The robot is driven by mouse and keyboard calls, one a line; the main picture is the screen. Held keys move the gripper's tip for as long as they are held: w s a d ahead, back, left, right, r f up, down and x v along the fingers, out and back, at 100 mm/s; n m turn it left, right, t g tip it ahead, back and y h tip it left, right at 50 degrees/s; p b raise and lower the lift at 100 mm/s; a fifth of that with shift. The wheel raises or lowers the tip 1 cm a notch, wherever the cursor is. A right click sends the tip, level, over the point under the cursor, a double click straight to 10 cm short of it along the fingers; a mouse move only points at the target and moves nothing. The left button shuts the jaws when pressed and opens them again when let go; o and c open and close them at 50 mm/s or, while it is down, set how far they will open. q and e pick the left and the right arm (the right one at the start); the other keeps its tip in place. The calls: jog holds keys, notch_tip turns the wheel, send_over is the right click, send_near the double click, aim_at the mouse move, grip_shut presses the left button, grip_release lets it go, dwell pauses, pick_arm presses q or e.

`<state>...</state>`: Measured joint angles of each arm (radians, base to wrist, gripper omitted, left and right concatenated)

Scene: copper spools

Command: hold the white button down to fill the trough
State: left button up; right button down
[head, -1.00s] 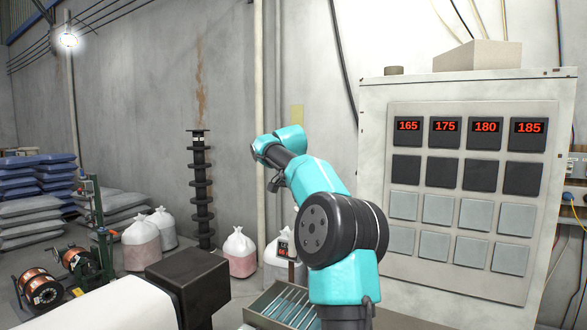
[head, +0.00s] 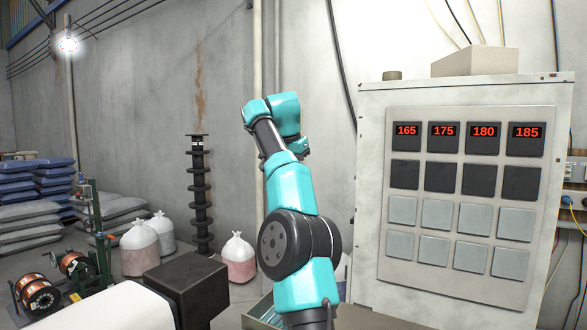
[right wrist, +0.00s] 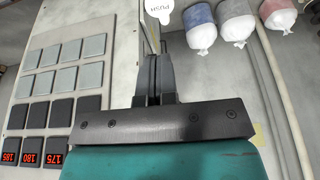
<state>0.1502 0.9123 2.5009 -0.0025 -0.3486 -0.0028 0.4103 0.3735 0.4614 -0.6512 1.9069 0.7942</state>
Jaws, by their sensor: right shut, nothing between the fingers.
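A white piece marked PUSH (right wrist: 158,8) shows at the top edge of the right wrist view, cut off by the frame; I cannot tell whether it is the button or its label. My right gripper (right wrist: 153,75) is shut and empty, its fingers pointing toward this piece. I see no clear contact between them. In the head view my right arm hides the right gripper and the button. The metal trough (head: 257,311) shows only in part at the bottom, behind my arm. My left gripper is not in view.
A grey cabinet (head: 371,180) with red number displays and square tiles stands at the right. White-topped bags (head: 238,258) and a dark ribbed column (head: 198,195) stand by the wall. Copper spools (head: 37,293) lie at the lower left.

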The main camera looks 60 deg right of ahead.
jog(key=shift+a+r, duration=0.2)
jog(key=shift+r, duration=0.1)
dwell(0.4)
